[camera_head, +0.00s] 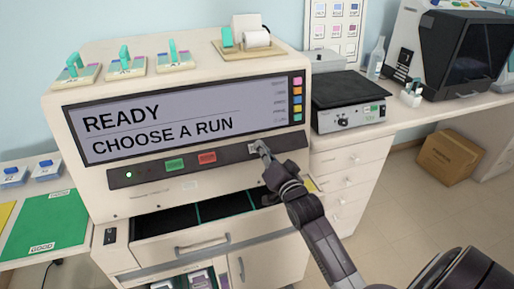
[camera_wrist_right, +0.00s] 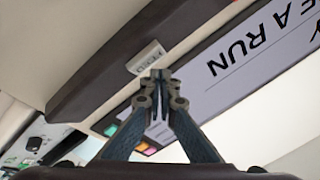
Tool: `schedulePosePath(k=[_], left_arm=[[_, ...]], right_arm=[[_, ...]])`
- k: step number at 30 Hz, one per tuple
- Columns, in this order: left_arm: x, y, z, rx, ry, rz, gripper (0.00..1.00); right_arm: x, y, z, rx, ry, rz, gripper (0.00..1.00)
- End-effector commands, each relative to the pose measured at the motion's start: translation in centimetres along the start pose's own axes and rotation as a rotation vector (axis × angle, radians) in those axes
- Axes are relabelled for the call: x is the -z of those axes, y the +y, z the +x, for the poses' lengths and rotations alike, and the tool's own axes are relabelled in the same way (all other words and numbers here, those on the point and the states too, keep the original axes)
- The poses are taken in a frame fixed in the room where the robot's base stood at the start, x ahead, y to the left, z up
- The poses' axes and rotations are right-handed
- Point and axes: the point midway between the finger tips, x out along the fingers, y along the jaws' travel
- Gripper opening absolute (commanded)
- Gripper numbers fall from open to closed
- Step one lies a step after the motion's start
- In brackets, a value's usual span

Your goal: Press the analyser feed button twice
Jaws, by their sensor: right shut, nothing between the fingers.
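The cream analyser (camera_head: 180,199) has a screen (camera_head: 190,115) reading "READY" and "CHOOSE A RUN". The dark strip under the screen holds a green button (camera_head: 175,165), a red button (camera_head: 207,158) and a pale button at its right end. In the right wrist view this pale feed button (camera_wrist_right: 147,57) shows upside-down lettering. My right gripper (camera_head: 261,146) is shut and empty, its fingertips at the pale button. In the wrist view the fingertips (camera_wrist_right: 160,74) lie just below the button; I cannot tell whether they touch it. My left gripper is not in view.
A small green light (camera_head: 128,175) glows on the strip's left. An open drawer (camera_head: 180,245) juts out below. Slide racks and a printer (camera_head: 250,38) stand on top. A black-topped hotplate (camera_head: 348,90) stands right of the analyser; a green mat (camera_head: 48,222) lies to the left.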

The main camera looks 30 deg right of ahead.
Motion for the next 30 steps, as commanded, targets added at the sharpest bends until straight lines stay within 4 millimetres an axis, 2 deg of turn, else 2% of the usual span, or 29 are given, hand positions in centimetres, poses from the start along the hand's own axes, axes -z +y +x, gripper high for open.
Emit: schedulePosePath(k=[30], left_arm=[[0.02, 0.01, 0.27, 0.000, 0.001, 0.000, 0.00]], right_arm=[[-0.61, 0.59, 0.88, 0.001, 0.001, 0.000, 0.00]])
